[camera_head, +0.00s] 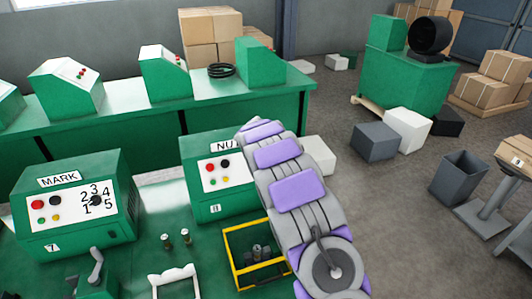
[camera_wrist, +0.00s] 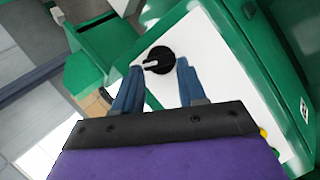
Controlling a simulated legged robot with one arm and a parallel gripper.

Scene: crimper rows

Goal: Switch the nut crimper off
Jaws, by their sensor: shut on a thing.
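The nut crimper (camera_head: 190,188) is a green box with a white panel and a sign reading "NU", the rest hidden by my arm. Its panel shows red, black, green and yellow buttons (camera_head: 217,172); its right part is covered by my arm. In the wrist view, a round black knob (camera_wrist: 158,60) with a pale pointer sits on the white panel (camera_wrist: 205,45). The pointer lies toward the left of that picture. My gripper (camera_wrist: 159,68) has its blue fingers on either side of the knob, shut on it. The head view hides my gripper behind my arm.
The mark crimper (camera_head: 75,205), with a numbered dial, stands to the left. A yellow-framed bin (camera_head: 230,246) and two small metal parts (camera_head: 177,239) are in front. Another green bench (camera_head: 120,112) runs behind. Boxes stand on the floor at right.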

